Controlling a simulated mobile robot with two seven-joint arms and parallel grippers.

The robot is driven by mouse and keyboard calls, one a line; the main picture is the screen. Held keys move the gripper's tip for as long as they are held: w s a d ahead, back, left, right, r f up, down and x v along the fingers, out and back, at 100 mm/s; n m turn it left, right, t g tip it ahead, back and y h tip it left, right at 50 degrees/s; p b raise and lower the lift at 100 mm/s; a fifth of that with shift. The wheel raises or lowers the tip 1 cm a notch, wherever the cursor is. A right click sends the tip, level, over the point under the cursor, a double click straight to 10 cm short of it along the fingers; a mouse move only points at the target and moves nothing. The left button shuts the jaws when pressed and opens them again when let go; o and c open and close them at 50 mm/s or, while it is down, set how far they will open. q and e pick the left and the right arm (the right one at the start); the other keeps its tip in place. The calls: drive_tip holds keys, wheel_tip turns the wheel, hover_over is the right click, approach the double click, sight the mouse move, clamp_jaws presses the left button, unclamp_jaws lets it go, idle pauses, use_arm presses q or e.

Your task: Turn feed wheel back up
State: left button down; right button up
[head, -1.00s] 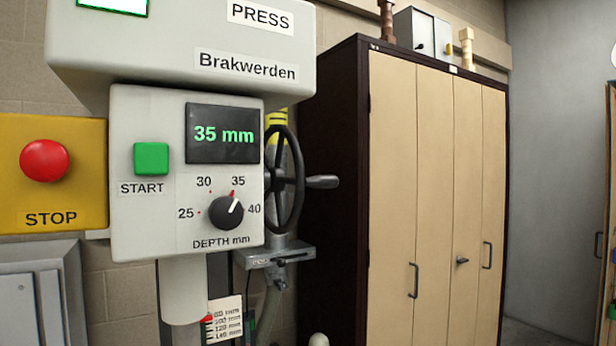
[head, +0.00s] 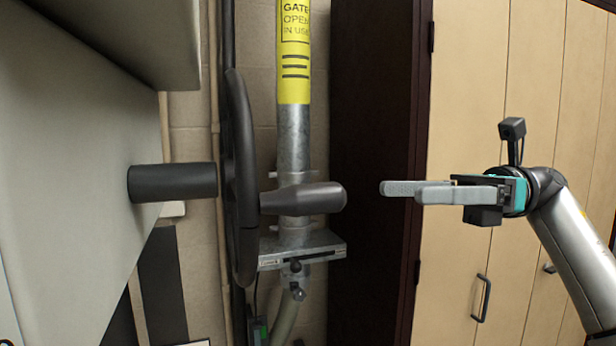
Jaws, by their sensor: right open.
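The feed wheel (head: 239,178) is black and shows nearly edge-on in the head view, on a dark shaft (head: 180,182) from the grey press housing (head: 70,190). Its black handle (head: 303,199) sticks out to the right from the wheel. My right gripper (head: 402,190) is open and empty, with its grey fingers pointing left at about the handle's height. A gap shows between the fingertips and the handle's end. My left gripper is not in view.
Behind the wheel stands a metal duct pipe (head: 294,135) with a yellow label (head: 294,50) and a slide gate (head: 302,250). A dark-sided cabinet (head: 370,120) with beige doors stands behind my right arm. Open space lies between handle and gripper.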

drive_tip(key=n+h, duration=0.1)
approach(259, 203)
use_arm(q)
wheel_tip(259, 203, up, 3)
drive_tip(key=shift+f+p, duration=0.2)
drive_tip(key=shift+p, duration=1.05)
use_arm(e)
drive_tip(key=x, duration=0.7)
drive_tip(key=shift+a, duration=0.4)
drive_tip(key=shift+c, duration=0.3)
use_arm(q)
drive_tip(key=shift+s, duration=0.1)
use_arm(e)
clamp_jaws()
drive_tip(key=shift+s, duration=0.1)
